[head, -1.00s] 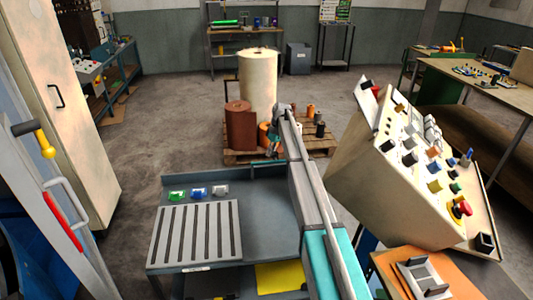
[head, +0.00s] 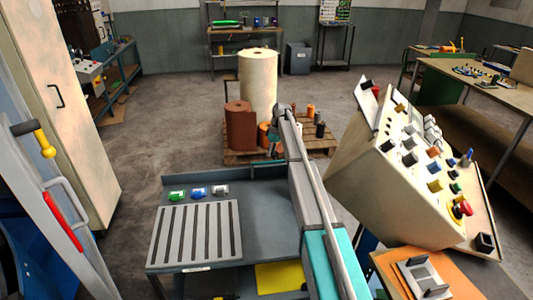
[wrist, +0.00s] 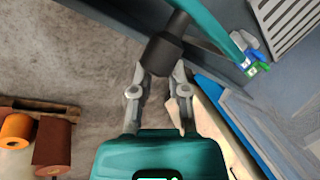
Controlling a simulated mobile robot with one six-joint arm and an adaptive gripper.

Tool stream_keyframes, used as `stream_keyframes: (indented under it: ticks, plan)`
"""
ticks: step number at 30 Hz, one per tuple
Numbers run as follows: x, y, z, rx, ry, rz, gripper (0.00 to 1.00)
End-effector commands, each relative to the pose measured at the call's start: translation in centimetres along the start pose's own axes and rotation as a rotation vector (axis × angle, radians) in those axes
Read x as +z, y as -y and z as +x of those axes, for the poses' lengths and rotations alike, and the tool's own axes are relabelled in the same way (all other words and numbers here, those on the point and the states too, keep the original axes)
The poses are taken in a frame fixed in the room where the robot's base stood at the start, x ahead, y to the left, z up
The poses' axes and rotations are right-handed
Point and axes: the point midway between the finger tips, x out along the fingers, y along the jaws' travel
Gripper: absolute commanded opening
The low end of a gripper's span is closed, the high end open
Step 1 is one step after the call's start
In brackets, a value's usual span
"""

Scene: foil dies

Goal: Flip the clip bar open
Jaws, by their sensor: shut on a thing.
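My gripper (wrist: 163,72) is shut on a dark grip (wrist: 166,52) in the wrist view. The grip meets a curved teal bar (wrist: 208,27), which I take for the clip bar. The bar runs from the top edge down to the right, towards the grey bench. In the head view my gripper (head: 274,138) is small, beyond the bench's far edge and in front of the rolls. My arm hides part of the place there, and the grip cannot be made out in that view.
The grey bench (head: 262,205) bears a slotted plate (head: 154,240) and small green, blue and grey clips. Behind it, a pallet (head: 240,158) bears a tall cream roll (head: 258,85) and brown rolls. A tilted control box (head: 365,165) stands right of my arm. Open floor lies left of the pallet.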

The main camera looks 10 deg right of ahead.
Motion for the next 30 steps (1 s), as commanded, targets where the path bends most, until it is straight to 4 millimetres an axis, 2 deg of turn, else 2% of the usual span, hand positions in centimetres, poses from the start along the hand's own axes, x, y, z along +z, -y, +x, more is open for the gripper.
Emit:
stream_keyframes:
  ticks: [1,21,22,27,30]
  plan:
    - [0.98,-1.03,-0.12,0.018,0.011,0.014,0.00]
    - [0.96,-1.03,-0.13,0.018,0.011,0.014,0.00]
    - [0.96,-1.03,-0.13,0.018,0.011,0.014,0.25]
    - [0.98,-0.98,-0.15,0.016,0.012,0.013,0.56]
    - [0.94,-0.92,-0.17,0.016,0.013,0.013,0.71]
